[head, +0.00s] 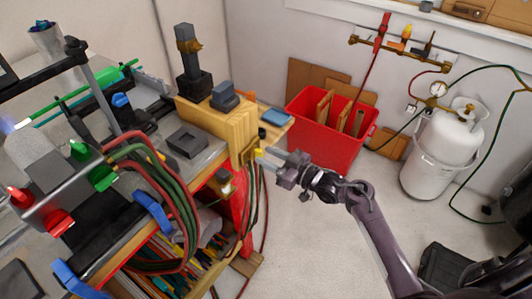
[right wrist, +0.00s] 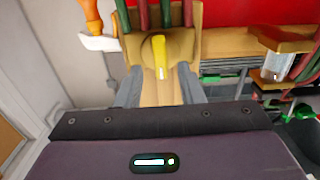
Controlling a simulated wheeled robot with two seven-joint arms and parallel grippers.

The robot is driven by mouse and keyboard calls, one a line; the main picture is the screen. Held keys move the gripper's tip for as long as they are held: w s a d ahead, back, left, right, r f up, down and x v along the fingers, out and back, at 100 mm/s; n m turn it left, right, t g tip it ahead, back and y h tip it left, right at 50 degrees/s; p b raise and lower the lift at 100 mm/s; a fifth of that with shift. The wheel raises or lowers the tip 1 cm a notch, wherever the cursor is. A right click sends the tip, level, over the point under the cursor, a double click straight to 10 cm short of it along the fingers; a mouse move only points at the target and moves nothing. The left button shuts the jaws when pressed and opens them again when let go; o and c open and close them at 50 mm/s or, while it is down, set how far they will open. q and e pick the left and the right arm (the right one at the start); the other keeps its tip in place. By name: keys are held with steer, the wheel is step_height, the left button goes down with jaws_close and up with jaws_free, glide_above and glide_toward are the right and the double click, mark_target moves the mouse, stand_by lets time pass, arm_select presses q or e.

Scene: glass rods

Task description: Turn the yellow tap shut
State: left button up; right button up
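The yellow tap (right wrist: 158,52) sits on a tan-coloured block in the right wrist view, its lever pointing down the picture. Red and green hoses run just above it. In the head view a small yellow part of it (head: 258,152) shows at the corner of the wooden bench. My right gripper (right wrist: 160,88) is open, with one finger on each side of the lever and visible gaps. In the head view my right gripper (head: 266,162) reaches to the tap from the right. Any contact with the tap is hard to tell. My left gripper is not in view.
A wooden block (head: 222,122) stands on the bench corner above. Red and green hoses (head: 150,170) hang at the bench front. A red bin (head: 312,145) stands behind my right gripper. A white gas cylinder (head: 440,150) is at the right. Floor between is clear.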

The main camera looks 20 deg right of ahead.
steer(key=shift+w+a, duration=0.4)
steer(key=shift+c, duration=0.2)
jaws_close()
